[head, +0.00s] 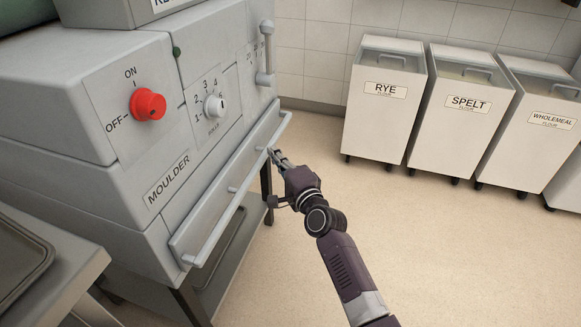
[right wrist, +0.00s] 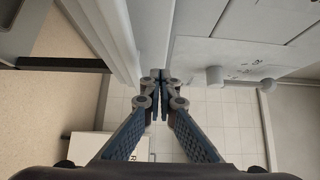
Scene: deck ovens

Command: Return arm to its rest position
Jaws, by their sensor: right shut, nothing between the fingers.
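My right gripper (head: 274,154) is shut and empty. In the head view it is at the front of the grey moulder (head: 95,180), close to the long bar (head: 240,190) along the machine's lower front. I cannot tell whether the fingertips touch the bar. In the right wrist view the two fingers (right wrist: 160,76) meet with nothing between them, beside the pale machine front. My right arm (head: 345,265) reaches up from the lower right of the head view. My left gripper is not in view.
The moulder has a red ON/OFF knob (head: 148,104), a numbered dial (head: 215,105) and a side lever (head: 266,55). Flour bins marked RYE (head: 383,120), SPELT (head: 459,125) and WHOLEMEAL (head: 528,140) stand at the wall. A metal table (head: 75,262) is at lower left. The floor (head: 450,245) at right is clear.

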